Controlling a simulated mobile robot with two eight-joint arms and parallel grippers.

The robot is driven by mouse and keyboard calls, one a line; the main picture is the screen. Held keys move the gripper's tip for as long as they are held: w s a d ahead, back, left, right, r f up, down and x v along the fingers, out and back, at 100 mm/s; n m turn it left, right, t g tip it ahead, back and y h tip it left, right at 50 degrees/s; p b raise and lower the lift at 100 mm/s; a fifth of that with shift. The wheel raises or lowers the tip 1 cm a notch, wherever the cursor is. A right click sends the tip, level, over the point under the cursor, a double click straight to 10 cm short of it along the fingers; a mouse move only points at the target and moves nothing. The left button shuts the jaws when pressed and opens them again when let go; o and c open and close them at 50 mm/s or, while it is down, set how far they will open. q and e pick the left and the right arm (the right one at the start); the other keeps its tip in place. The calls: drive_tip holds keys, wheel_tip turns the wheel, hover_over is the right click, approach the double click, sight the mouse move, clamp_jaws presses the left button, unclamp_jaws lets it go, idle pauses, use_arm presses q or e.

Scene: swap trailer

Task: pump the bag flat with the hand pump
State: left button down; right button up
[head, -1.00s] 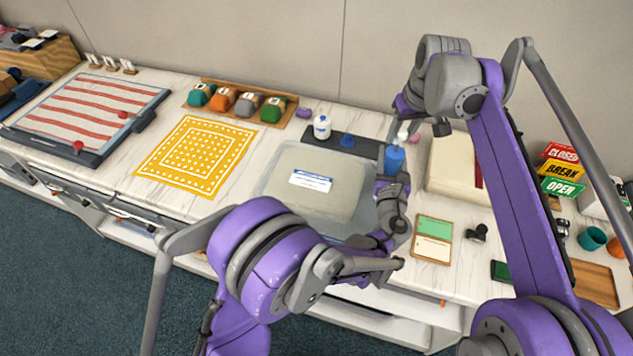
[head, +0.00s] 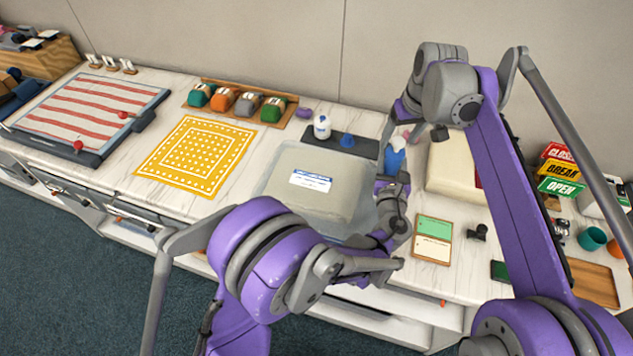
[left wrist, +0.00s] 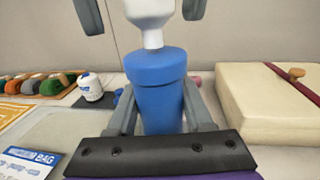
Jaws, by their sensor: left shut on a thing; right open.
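The hand pump has a blue cylinder (head: 392,160) and a white handle on top. My left gripper (left wrist: 160,115) is shut around the blue cylinder and holds it upright beside the bag. The white handle (left wrist: 150,12) fills the top of the left wrist view. My right gripper (left wrist: 140,10) is open, one finger on each side of the handle with gaps visible. In the head view the right gripper (head: 413,134) is above the pump.
A dark mat (head: 325,139) behind the bag holds a white bottle (head: 321,128) and a small blue piece (head: 347,140). A cream block (head: 450,165) stands right of the pump. A yellow cloth (head: 195,157) lies left. A green-and-white card (head: 433,238) lies at the front right.

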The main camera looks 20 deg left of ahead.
drive_tip(key=shift+w+a+v, duration=0.1)
drive_tip(key=shift+w+v, duration=0.1)
drive_tip(key=shift+v, duration=0.75)
drive_tip(key=shift+w+a+v, duration=0.15)
drive_tip(key=shift+w+v, duration=0.05)
drive_tip(key=shift+v, duration=0.8)
drive_tip(key=shift+w+a+v, duration=0.1)
drive_tip(key=shift+w+v, duration=0.1)
drive_tip(key=shift+v, duration=0.75)
drive_tip(key=shift+r, duration=0.2)
drive_tip(key=shift+r, duration=0.1)
drive_tip(key=a+v, duration=0.1)
drive_tip(key=v, duration=0.6)
drive_tip(key=shift+d, duration=0.55)
drive_tip(key=shift+s+r, duration=0.1)
drive_tip(key=shift+r, duration=0.05)
use_arm(q)
drive_tip(key=shift+c, duration=1.1)
unclamp_jaws()
